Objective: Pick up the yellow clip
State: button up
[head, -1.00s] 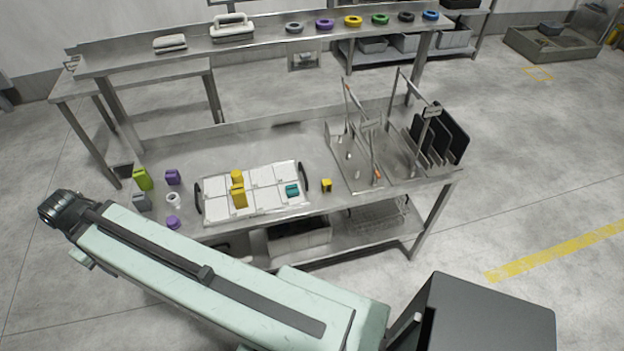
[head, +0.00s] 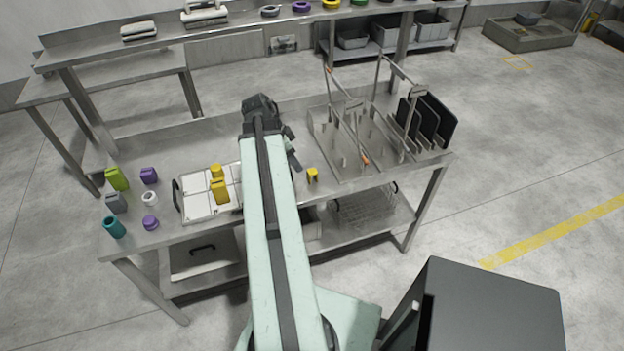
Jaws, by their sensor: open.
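A small yellow clip (head: 312,174), shaped like a block with a notch in its lower edge, sits on the steel worktable just right of my arm. Two more yellow pieces, one behind (head: 216,171) and one in front (head: 219,190), are on the white divided tray (head: 196,214), left of my arm. My arm stretches across the table and covers the tray's right part. Dark parts of my gripper (head: 292,150) show beside the arm's far end, up and left of the clip and apart from it. The fingertips are hard to make out. Nothing is seen held.
Green, grey, teal, purple and white containers stand at the table's left end, including a green bottle (head: 117,179). A steel rack with upright posts (head: 352,150) and dark boards (head: 433,125) stands right of the clip. A raised shelf (head: 230,24) runs behind.

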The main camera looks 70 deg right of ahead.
aim_at(312, 171)
jog(key=shift+m, duration=0.6)
jog(key=s+d+f+b, duration=0.1)
jog(key=f+b, duration=0.1)
jog(key=s+d+f+b, duration=0.1)
jog(key=s+f+b, duration=0.1)
jog(key=f+b, duration=0.1)
jog(key=s+d+f+b, duration=0.1)
jog(key=s+f+b, duration=0.1)
jog(key=f, duration=0.1)
jog(key=shift+s+d+b, duration=0.15)
jog(key=shift+d+b, duration=0.05)
jog(key=shift+b, duration=0.2)
jog(key=shift+r, duration=0.15)
grip_shut()
